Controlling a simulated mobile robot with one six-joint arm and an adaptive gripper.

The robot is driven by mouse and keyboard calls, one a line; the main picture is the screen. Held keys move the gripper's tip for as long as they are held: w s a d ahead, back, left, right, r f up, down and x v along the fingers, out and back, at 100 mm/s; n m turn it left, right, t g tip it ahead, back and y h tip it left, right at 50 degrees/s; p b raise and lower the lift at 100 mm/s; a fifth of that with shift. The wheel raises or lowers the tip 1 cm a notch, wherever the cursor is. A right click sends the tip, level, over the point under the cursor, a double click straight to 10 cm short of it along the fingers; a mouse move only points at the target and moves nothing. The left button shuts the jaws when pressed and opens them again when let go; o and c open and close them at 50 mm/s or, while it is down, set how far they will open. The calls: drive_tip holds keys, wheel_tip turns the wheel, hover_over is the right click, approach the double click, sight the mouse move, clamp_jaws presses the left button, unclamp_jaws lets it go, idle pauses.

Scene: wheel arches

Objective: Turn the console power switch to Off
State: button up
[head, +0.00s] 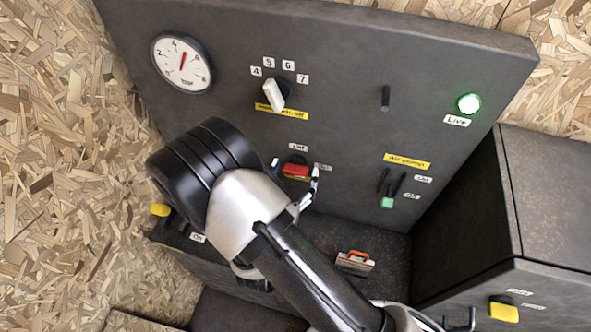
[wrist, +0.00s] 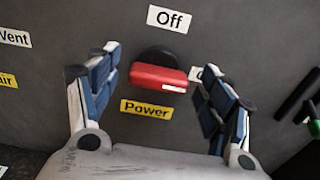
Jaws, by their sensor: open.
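The power switch (wrist: 160,79) is a red handle on a dark round base, in the upper middle of the wrist view. Its bar lies nearly level, with a white mark on its lower front edge. The "Off" label (wrist: 169,19) is above it; another label to its right is mostly hidden by a finger. A yellow "Power" label (wrist: 146,109) is below. In the head view the red switch (head: 296,171) shows on the console panel beyond my arm. My gripper (wrist: 157,72) is open, its fingers on either side of the handle.
A green "Live" lamp (head: 469,103) is lit at the panel's upper right. A white selector knob (head: 274,94) and round gauge (head: 182,63) are at upper left. The air pump switch (head: 389,201) is to the right. An orange-handled object (head: 355,262) lies on the ledge below.

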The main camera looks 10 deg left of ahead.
drive_tip(key=shift+w+d, duration=0.1)
drive_tip(key=shift+w, duration=0.75)
drive_tip(key=shift+c, duration=0.2)
drive_tip(key=c, duration=1)
